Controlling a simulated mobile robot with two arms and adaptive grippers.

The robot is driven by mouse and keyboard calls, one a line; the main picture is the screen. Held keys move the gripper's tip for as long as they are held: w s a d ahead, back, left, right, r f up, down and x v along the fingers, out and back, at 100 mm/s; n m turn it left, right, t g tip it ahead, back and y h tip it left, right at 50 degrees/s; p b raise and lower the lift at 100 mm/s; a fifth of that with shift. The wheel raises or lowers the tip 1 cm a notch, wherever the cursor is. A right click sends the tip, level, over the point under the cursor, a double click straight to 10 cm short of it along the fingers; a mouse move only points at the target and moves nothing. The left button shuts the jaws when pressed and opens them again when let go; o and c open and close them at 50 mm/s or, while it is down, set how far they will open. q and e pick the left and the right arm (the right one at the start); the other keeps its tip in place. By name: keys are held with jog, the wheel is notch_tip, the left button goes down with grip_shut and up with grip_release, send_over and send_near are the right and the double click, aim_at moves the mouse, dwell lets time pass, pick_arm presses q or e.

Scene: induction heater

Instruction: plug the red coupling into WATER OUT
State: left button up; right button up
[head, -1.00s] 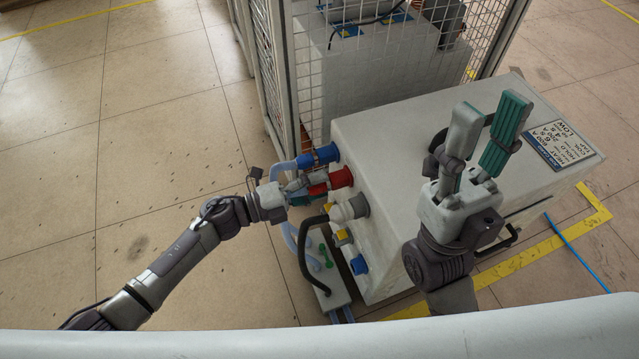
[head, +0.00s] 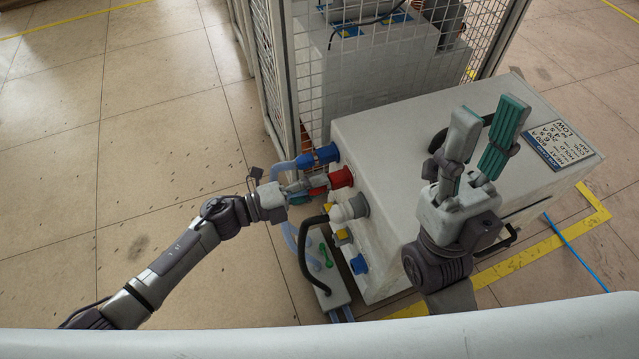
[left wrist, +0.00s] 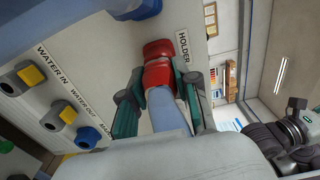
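The red coupling (head: 341,178) sits on the side face of the white cabinet (head: 480,130), next to the HOLDER label. In the left wrist view the red coupling (left wrist: 159,65) has a pale blue hose (left wrist: 167,110) running back from it between the fingers. My left gripper (head: 312,186) is at the coupling, with one teal finger on each side, seemingly closed on it. The WATER OUT port (left wrist: 56,116) has a yellow tab and nothing plugged in. My right gripper (head: 488,125) is open and empty above the cabinet, fingers up.
A blue coupling (head: 321,157) sits beside the red one. The WATER IN port (left wrist: 22,80) and a blue socket (left wrist: 90,138) flank WATER OUT. A grey plug (head: 350,207) with a black cable projects nearby. A mesh cage (head: 268,75) stands behind. The floor at left is clear.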

aim_at(307, 190)
pick_arm(q)
grip_shut()
jog(key=shift+a, duration=0.2)
jog(key=shift+v, duration=1.85)
jog(key=shift+p+v, duration=0.3)
jog(key=shift+v, duration=0.65)
